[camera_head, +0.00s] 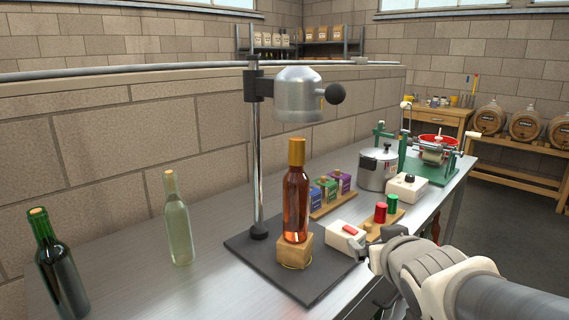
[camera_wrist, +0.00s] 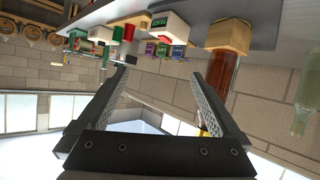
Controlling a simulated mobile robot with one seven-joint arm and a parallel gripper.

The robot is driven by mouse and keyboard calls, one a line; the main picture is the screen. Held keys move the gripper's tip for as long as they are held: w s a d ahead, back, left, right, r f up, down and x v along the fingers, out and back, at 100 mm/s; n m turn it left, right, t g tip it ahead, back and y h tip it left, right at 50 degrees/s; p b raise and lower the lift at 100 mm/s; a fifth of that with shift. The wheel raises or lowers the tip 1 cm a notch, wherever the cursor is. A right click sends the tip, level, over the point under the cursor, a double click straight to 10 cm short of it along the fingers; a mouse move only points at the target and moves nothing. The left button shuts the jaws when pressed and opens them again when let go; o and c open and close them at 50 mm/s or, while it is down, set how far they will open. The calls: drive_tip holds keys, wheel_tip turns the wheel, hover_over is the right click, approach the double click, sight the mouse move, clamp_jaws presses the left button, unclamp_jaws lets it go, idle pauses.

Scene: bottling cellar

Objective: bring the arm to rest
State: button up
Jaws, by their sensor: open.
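My gripper (camera_wrist: 155,85) is open in the wrist view, with nothing between its two fingers. The wrist view is upside down, with the bench along its top. In the head view my arm reaches in from the lower right, and its fingers are mostly hidden behind the wrist. The gripper is near the bench's front edge, to the right of an amber bottle with a gold cap (camera_head: 296,195). That bottle stands upright on a wooden block (camera_head: 294,250), under a metal heat head (camera_head: 298,95) on a stand. It also shows in the wrist view (camera_wrist: 222,75).
A white box with a red switch (camera_head: 346,236) lies close to my gripper. Red and green spools (camera_head: 386,209), small boxes (camera_head: 330,190), a metal pot (camera_head: 377,168) and a green machine (camera_head: 430,160) stand behind. A clear bottle (camera_head: 178,220) and a green bottle (camera_head: 58,265) stand left.

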drive_tip(key=s+a+f+m+g, duration=0.15)
drive_tip(key=s+g, duration=0.25)
drive_tip(key=s, duration=0.5)
drive_tip(key=s+a+f+n+g, duration=0.1)
drive_tip(key=s+f+g, duration=0.15)
drive_tip(key=s, duration=0.55)
wheel_tip(320, 180, up, 18)
drive_tip(key=p, duration=1.7)
drive_tip(key=shift+s+g+y+p, duration=0.3)
drive_tip(key=shift+g+p, duration=0.1)
drive_tip(key=shift+g, duration=0.05)
